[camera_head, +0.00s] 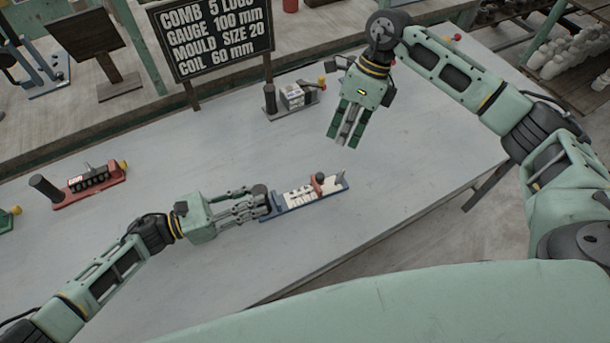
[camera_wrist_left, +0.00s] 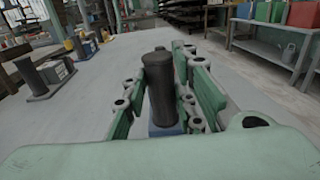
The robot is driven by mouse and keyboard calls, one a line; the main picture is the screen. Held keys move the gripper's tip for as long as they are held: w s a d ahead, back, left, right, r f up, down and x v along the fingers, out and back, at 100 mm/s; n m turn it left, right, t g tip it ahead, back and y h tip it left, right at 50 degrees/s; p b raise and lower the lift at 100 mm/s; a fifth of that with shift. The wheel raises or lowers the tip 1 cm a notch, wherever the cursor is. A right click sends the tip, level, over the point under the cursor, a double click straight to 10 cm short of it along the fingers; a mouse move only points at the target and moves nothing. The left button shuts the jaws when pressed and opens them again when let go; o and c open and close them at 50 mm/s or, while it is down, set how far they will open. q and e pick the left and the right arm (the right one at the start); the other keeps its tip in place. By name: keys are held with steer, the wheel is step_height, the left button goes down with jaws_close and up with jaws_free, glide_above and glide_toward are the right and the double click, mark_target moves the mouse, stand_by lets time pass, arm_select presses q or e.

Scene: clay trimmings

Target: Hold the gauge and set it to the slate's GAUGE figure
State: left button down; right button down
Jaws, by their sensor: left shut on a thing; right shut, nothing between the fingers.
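The gauge (camera_head: 300,198) is a blue-edged block on the grey table, with a pale marked scale and a red slider (camera_head: 318,187) with a dark knob, right of its middle. Its markings are too small to read. My left gripper (camera_head: 262,202) is shut on the dark upright post (camera_wrist_left: 158,92) at the gauge's left end; fingers flank the post in the left wrist view. My right gripper (camera_head: 341,144) is shut and empty, behind and right of the gauge, apart from it. The slate (camera_head: 208,38) reads COMB 5 LUGS, GAUGE 100 mm, MOULD SIZE 20, COIL 60 mm.
A red device (camera_head: 90,186) with a dark post stands at the table's left. A grey-based device (camera_head: 292,98) with a dark post stands behind, near the slate. A green piece (camera_head: 8,218) shows at the left edge. The table between these is clear.

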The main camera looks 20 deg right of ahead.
mark_target(319, 182)
steer(key=s+a+r+m, duration=0.15)
steer(key=a+m, duration=0.45)
steer(key=m, duration=0.6)
steer(key=s+a+m, duration=0.3)
steer(key=a+m, duration=0.2)
steer(key=m, duration=0.7)
steer(key=x, duration=0.9)
steer(key=shift+w+a+f, duration=0.2)
steer(key=shift+w+f, duration=0.1)
steer(key=shift+f, duration=0.05)
steer(key=d, duration=0.1)
steer(key=w+d, duration=0.1)
steer(key=d, duration=0.1)
steer(key=shift+w+t, duration=0.15)
steer(key=shift+t, duration=0.15)
steer(key=shift+w+d, duration=0.1)
steer(key=shift+d, duration=0.3)
steer(key=shift+d, duration=0.1)
steer(key=shift+w+d, duration=0.15)
steer(key=shift+d, duration=0.3)
